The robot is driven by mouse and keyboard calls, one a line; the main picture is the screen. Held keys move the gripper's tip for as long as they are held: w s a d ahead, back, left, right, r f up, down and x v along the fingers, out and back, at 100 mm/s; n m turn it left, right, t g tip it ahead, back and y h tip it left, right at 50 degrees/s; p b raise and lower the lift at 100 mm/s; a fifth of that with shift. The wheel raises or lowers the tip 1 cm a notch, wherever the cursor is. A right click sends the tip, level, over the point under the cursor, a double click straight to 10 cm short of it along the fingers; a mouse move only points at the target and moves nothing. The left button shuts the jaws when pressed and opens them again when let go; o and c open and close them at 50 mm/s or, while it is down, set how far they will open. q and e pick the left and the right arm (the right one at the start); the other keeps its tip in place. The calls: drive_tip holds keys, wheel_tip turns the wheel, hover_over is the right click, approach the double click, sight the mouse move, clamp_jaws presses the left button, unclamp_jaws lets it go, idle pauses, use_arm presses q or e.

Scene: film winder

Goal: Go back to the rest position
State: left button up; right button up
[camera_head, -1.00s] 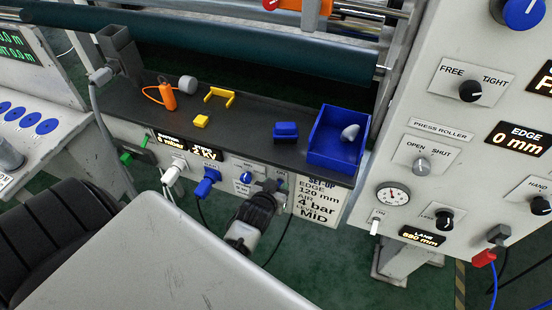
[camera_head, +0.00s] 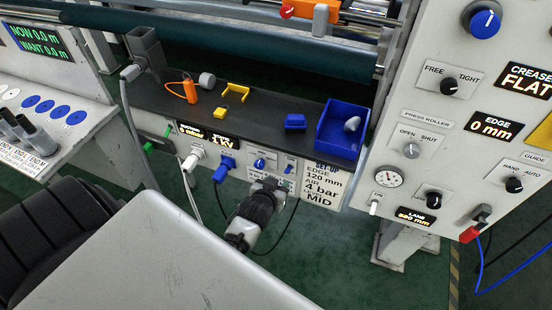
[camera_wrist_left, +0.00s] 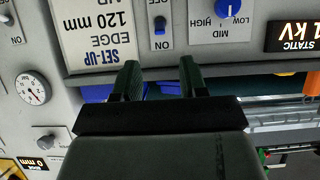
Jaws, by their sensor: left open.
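My left gripper (camera_head: 272,184) is in front of the machine's lower front panel, below the dark shelf. In the left wrist view its two dark fingers (camera_wrist_left: 160,75) are apart with nothing between them. The set-up sign (camera_head: 322,180) is to the right of the gripper in the head view. The sign also shows upside down in the left wrist view (camera_wrist_left: 100,30). A small blue switch (camera_wrist_left: 160,27) lies beyond the fingertips. My right gripper is not in view.
The dark shelf (camera_head: 265,112) holds a blue bin (camera_head: 330,155), a blue block (camera_head: 295,121), yellow parts and an orange cylinder (camera_head: 190,92). A tall control panel (camera_head: 425,110) stands at right, with a red plug (camera_head: 468,235) and blue cable.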

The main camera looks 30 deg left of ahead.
use_arm(q)
drive_tip(key=s+d+f+m+g+h, duration=0.1)
drive_tip(key=s+d+f+m+g, duration=0.15)
drive_tip(key=s+f, duration=0.7)
drive_tip(key=s+d+f+m+g+h, duration=0.1)
drive_tip(key=s+d+f+g+h, duration=0.2)
drive_tip(key=s+f, duration=0.7)
drive_tip(key=s+f+g, duration=0.2)
drive_tip(key=s+f, duration=0.4)
drive_tip(key=s, duration=0.4)
drive_tip(key=s+f+m+g+y, duration=0.1)
drive_tip(key=s+f+g, duration=0.2)
drive_tip(key=s+f, duration=0.3)
drive_tip(key=s, duration=0.4)
drive_tip(key=shift+a+f, duration=0.2)
drive_tip(key=shift+f, duration=0.1)
